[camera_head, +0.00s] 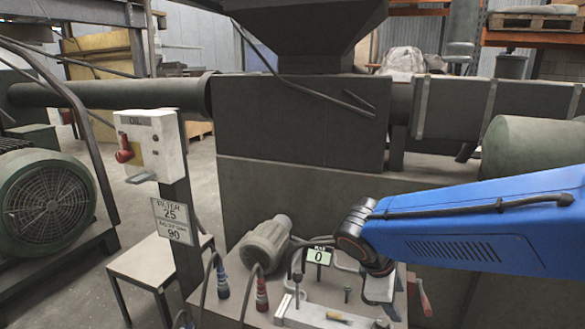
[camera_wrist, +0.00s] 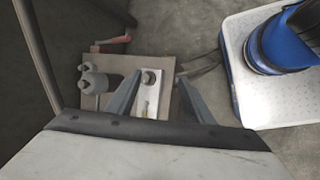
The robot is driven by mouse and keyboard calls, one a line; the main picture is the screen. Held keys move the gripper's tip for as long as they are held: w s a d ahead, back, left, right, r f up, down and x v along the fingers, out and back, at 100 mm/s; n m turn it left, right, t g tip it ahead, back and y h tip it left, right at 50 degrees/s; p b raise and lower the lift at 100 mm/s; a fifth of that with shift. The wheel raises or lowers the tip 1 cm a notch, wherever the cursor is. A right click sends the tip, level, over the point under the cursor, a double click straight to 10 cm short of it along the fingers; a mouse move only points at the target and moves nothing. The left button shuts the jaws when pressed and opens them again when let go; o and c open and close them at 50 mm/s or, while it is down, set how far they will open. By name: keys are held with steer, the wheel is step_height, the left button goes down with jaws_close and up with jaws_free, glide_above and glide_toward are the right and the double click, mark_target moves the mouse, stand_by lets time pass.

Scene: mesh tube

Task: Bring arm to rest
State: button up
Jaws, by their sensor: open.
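My blue arm reaches in from the right in the head view, its wrist bent down over the small bench. My gripper (camera_head: 380,290) hangs at the arm's end above the right part of that bench, its fingers hard to make out there. In the wrist view my gripper (camera_wrist: 159,77) shows two grey fingers spread apart with nothing held between them. Below and between them lies a pale metal plate (camera_wrist: 151,98) with a round bolt head near its top. I cannot tell the exact height of the fingertips above it.
The bench holds a grey motor (camera_head: 267,243), a small sign reading 0 (camera_head: 318,256) and cables with blue and red plugs. A red handle (camera_head: 420,292) is close to my gripper's right. A large dark machine (camera_head: 300,125) stands behind. A control box (camera_head: 150,147) stands left.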

steer(key=s+d+r+m+t+y, duration=0.1)
steer(key=s+d+m+y, duration=0.1)
steer(key=s+m, duration=0.4)
steer(key=s+d+r+m+t+y, duration=0.1)
steer(key=s+d+m+y, duration=0.2)
steer(key=s+m, duration=0.3)
steer(key=shift+s+d+r+m, duration=0.25)
steer(key=shift+s+m, duration=0.15)
steer(key=shift+m, duration=0.1)
stand_by(0.4)
